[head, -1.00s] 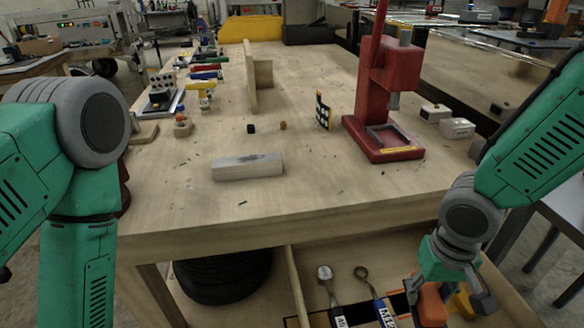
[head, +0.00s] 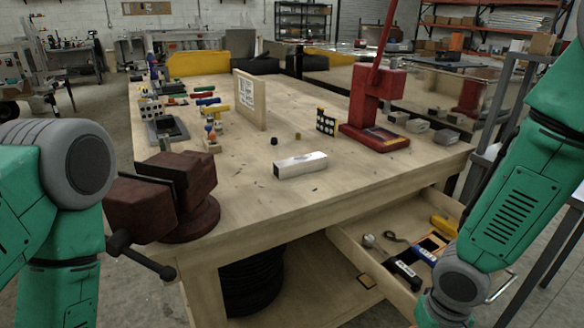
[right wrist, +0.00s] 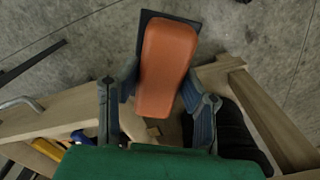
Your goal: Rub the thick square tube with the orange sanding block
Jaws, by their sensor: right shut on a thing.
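The thick square tube (head: 300,164) is a short silver metal bar lying on the wooden bench top, near the middle of the head view. The orange sanding block (right wrist: 167,68) has a dark base and shows in the right wrist view. My right gripper (right wrist: 160,95) is shut on it, with one finger on each side, and holds it above the floor and the open drawer. In the head view my right arm comes down at the right, but its gripper is cut off by the bottom edge. My left arm shows at the left; its gripper is out of view.
A dark red vise (head: 165,200) stands at the bench's near left corner. A red arbor press (head: 375,110) stands right of the tube, and an upright wooden board (head: 250,100) behind it. The open drawer (head: 350,245) holds tools. The bench around the tube is mostly clear.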

